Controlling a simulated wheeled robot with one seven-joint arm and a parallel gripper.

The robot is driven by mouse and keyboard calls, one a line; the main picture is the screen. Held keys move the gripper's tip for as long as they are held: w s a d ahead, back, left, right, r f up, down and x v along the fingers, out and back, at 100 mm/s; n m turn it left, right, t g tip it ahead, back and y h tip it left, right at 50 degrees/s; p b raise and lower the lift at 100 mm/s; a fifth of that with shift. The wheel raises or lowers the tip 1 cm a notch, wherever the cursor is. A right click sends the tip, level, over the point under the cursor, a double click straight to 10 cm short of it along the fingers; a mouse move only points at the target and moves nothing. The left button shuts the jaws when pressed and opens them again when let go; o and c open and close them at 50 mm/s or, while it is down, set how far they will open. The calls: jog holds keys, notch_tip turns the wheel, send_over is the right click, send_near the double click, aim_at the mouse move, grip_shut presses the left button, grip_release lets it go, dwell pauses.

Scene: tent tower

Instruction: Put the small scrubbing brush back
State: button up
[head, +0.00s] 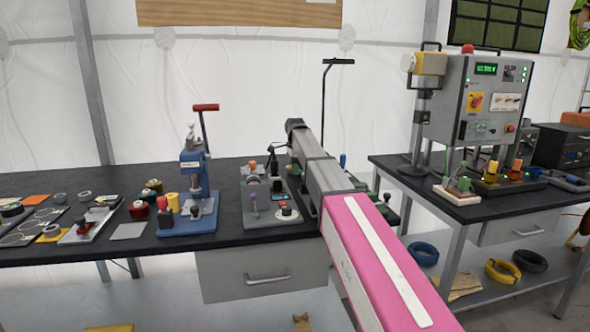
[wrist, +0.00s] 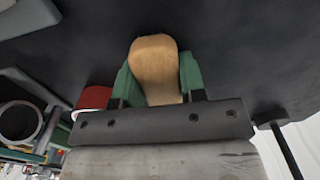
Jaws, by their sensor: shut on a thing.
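In the wrist view my gripper (wrist: 156,78) has its two green fingers on either side of a pale wooden piece, the small scrubbing brush (wrist: 154,60). The fingers are shut on it. Its rounded wooden end points up in the picture; no bristles show. A dark surface fills the view behind it. In the head view my arm reaches over the left workbench, and my gripper and the brush cannot be made out there.
The black left workbench (head: 130,245) holds a blue press (head: 192,185), a grey control panel (head: 268,208) and several small parts. A thin black stand (head: 323,100) rises behind my arm. The right bench (head: 420,178) carries a grey control box (head: 488,100). A red round thing (wrist: 95,97) sits left of my gripper.

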jog(key=shift+f, duration=0.1)
jog(key=o, duration=1)
jog(key=shift+c, duration=0.2)
notch_tip(320, 180, up, 12)
